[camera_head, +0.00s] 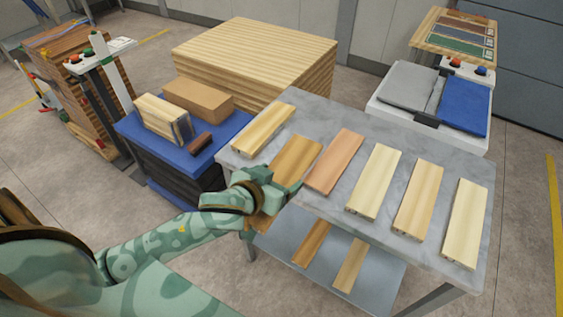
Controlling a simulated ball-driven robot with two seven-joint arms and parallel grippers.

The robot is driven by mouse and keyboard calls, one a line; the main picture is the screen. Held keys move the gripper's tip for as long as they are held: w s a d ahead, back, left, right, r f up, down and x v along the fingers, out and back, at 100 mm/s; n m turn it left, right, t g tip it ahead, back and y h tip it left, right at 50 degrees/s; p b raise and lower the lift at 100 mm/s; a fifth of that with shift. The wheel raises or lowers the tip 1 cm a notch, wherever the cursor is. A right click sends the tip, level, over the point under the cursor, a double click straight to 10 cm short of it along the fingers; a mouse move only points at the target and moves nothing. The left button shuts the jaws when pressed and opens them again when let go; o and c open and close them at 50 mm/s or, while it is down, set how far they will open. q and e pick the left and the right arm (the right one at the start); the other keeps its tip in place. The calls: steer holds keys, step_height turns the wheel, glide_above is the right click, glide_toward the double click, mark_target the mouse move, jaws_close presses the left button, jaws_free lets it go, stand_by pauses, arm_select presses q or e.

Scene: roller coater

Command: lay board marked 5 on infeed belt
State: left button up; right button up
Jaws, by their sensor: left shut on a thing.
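My left gripper (278,186) is at the near left edge of the grey table (328,203), shut on a brown wooden board (264,218). The board is partly hidden by the gripper and shows below it, in front of the table edge. Several boards lie apart in a row on the table: a pale one (263,130), a brown one (296,155), a reddish one (335,161) and more pale ones (374,181) to the right. I cannot read a number on any board. I cannot make out an infeed belt. My right gripper is not in view.
Two boards (311,243) lie on the lower shelf (375,282). A blue-topped cart (213,147) with blocks stands left of the table. A large timber stack (255,55) is behind. A white unit (395,112) with grey and blue pads stands at the back right.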

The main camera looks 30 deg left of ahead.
mark_target(277, 160)
arm_select(q)
steer(key=shift+w+d, duration=0.1)
steer(key=shift+w+a+f, duration=0.15)
steer(key=shift+a, duration=0.05)
steer(key=w+a+f+b, duration=0.1)
steer(key=w, duration=0.1)
steer(key=w+a+f, duration=0.1)
steer(key=w+a, duration=0.1)
steer(key=w, duration=0.1)
steer(key=w+a+f+b, duration=0.1)
steer(key=w+f, duration=0.1)
steer(key=w, duration=0.1)
steer(key=shift+a+f+b, duration=0.1)
steer(key=shift+a+b, duration=0.05)
steer(key=shift+b, duration=0.2)
steer(key=w+f, duration=0.1)
steer(key=w+a+f+b, duration=0.1)
steer(key=f, duration=0.1)
steer(key=w+f+b, duration=0.1)
steer(key=shift+a+f, duration=0.2)
steer(key=shift+a, duration=0.1)
steer(key=f, duration=0.2)
steer(key=w+f+b, duration=0.1)
steer(key=shift+a+f, duration=0.2)
steer(key=shift+a, duration=0.05)
steer(key=shift+s+f, duration=0.1)
steer(key=shift+f, duration=0.05)
